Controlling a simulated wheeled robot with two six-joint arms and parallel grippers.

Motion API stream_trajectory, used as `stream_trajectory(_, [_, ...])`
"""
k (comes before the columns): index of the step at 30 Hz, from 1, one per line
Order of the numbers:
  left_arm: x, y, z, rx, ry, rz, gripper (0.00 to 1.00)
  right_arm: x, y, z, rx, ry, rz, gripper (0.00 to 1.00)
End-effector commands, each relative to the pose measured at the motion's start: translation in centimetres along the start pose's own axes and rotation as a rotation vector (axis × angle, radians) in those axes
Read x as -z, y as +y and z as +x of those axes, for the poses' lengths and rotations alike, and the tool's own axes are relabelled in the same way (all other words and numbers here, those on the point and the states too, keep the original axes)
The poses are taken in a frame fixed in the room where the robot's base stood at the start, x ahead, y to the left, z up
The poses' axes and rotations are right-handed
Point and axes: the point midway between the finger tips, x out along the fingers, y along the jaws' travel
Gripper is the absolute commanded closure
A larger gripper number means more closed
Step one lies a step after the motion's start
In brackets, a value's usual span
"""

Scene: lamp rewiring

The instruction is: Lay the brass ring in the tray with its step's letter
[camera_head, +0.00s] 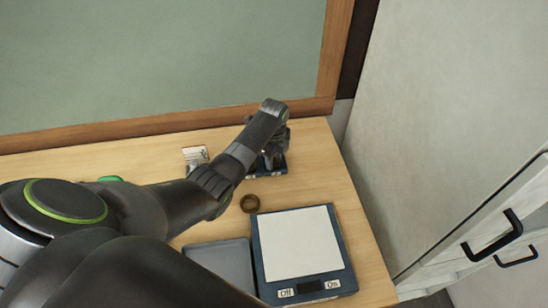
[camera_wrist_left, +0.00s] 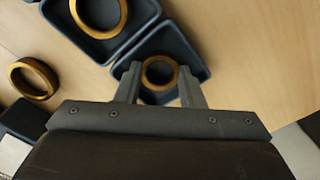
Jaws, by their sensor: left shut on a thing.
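My left gripper (camera_head: 268,158) reaches over a small dark blue tray (camera_head: 279,167) near the back right of the table. In the left wrist view my left gripper (camera_wrist_left: 160,74) is shut on a brass ring (camera_wrist_left: 159,61), within the outline of a dark tray (camera_wrist_left: 192,50). I cannot tell whether the ring touches the tray floor. A larger brass ring (camera_wrist_left: 122,25) lies in the adjoining dark tray (camera_wrist_left: 58,18). Another brass ring (camera_head: 250,203) lies on the bare table and also shows in the wrist view (camera_wrist_left: 16,72). No tray letter is readable. My right gripper is out of view.
A scale (camera_head: 300,245) with a white top and "Off" and "On" labels stands at the front right. A grey tray (camera_head: 222,262) is beside it. A small white card (camera_head: 196,154) stands behind my arm. The table's right strip is clear. A framed green board (camera_head: 160,60) rises behind.

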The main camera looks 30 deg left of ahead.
Motion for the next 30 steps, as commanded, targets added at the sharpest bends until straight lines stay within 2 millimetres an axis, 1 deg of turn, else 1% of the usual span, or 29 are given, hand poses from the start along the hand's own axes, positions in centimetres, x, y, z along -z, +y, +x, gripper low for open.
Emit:
stream_trajectory(4, [0.0, 0.0, 0.4, 0.0, 0.0, 0.0, 0.9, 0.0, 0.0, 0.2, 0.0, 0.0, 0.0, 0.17])
stream_trajectory(5, [0.0, 0.0, 0.3, 0.001, 0.0, 0.0, 0.61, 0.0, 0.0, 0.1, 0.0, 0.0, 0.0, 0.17])
stream_trajectory(6, [0.0, 0.0, 0.2, 0.001, 0.0, 0.0, 0.56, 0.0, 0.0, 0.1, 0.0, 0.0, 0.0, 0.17])
stream_trajectory(14, [0.0, 0.0, 0.2, 0.001, 0.0, 0.0, 0.56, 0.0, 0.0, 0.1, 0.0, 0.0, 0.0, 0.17])
stream_trajectory(16, [0.0, 0.0, -0.1, 0.001, 0.0, 0.0, 0.56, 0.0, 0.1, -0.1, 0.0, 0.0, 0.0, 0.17])
stream_trajectory(20, [0.0, -0.1, -1.1, 0.003, 0.0, 0.001, 0.56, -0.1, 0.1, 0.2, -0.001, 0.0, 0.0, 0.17])
stream_trajectory(23, [0.0, -0.1, -2.5, 0.006, 0.0, 0.002, 0.56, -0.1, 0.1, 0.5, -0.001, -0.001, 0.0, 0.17])
stream_trajectory(30, [0.0, -0.1, -7.4, 0.007, -0.001, 0.002, 0.56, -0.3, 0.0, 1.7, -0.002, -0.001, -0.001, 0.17])
